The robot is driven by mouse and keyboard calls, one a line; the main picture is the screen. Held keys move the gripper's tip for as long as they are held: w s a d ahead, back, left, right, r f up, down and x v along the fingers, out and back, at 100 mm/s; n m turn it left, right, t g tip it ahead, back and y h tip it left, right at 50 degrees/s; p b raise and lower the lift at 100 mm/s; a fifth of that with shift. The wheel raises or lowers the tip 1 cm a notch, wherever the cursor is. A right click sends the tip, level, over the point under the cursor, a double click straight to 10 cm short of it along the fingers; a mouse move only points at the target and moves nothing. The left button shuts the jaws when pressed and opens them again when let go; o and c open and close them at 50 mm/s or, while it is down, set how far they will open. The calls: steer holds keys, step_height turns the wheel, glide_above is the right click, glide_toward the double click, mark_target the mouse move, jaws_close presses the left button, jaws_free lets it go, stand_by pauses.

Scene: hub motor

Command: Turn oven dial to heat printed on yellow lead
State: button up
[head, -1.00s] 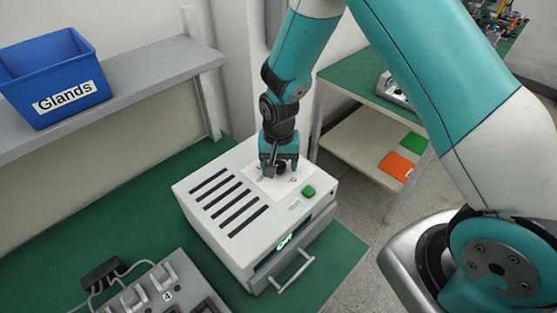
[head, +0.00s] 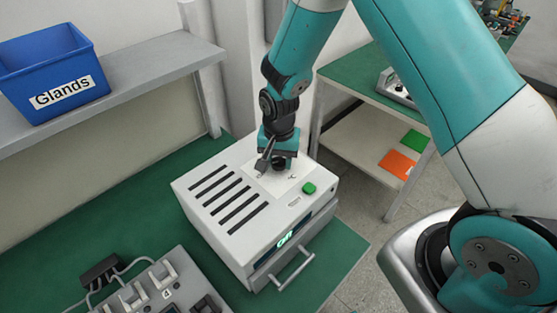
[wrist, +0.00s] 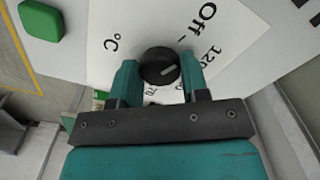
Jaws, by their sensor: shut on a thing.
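The white oven (head: 215,205) stands on the green bench in the head view, with a lit display (head: 285,240) that seems to read "Off". Its black dial (wrist: 159,62) sits on a white printed panel in the wrist view. My gripper (wrist: 159,76) is shut on the dial, one finger on each side. The dial's white mark points right and slightly up in the wrist view, towards the right finger. "Off", "120" and "°C" are readable around it; another number below is partly hidden by my gripper. I cannot make out a yellow lead in either view.
A green button (head: 309,188) is beside the dial panel. A blue "Glands" bin (head: 50,75) stands on the shelf at the left. A grey fixture with cables (head: 150,290) is at the front left. Another table (head: 350,75) stands behind at the right.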

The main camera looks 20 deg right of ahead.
mark_target(279, 162)
steer(key=m+b, duration=0.1)
steer(key=m, duration=0.3)
steer(key=shift+m+b, duration=0.7)
steer(key=shift+m, duration=1.4)
steer(key=o, duration=0.9)
step_height(279, 162, up, 18)
steer(key=b, duration=0.3)
steer(key=shift+f, duration=0.25)
